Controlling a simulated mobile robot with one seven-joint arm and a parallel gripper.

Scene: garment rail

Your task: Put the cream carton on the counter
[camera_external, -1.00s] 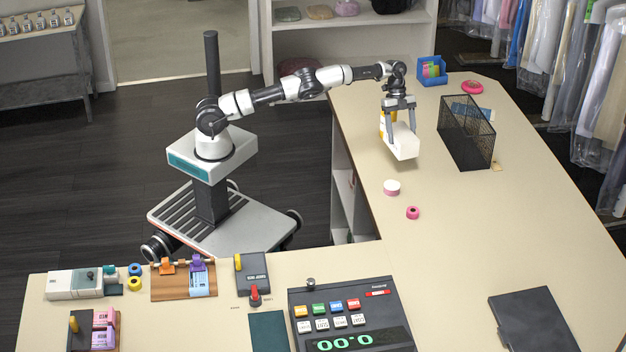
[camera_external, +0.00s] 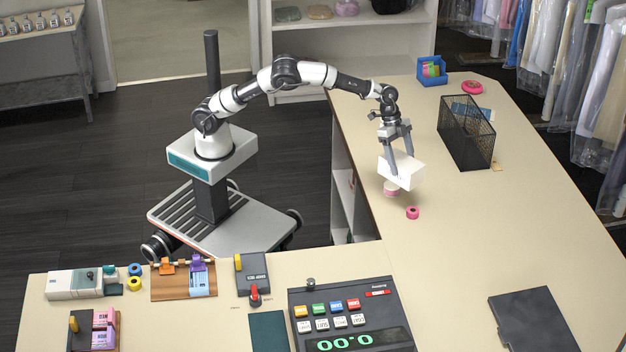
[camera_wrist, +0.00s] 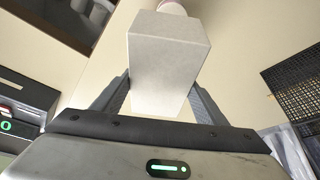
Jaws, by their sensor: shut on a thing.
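The cream carton (camera_external: 401,171) is a pale, box-shaped block held tilted between the fingers of my gripper (camera_external: 398,152) over the counter (camera_external: 470,235). In the wrist view the carton (camera_wrist: 168,60) fills the space between both fingers of my gripper (camera_wrist: 160,98), which press on its sides. In the outside view its lower end is close to a round white and pink tape roll (camera_external: 391,189) and partly covers it. I cannot tell whether the carton touches the roll or the counter.
A small pink roll (camera_external: 413,212) lies just right of the carton. A black mesh basket (camera_external: 467,135) stands to the right, with a blue box (camera_external: 432,70) and a pink ring (camera_external: 472,87) behind. The counter's middle right is clear. A dark folder (camera_external: 533,320) lies at the front.

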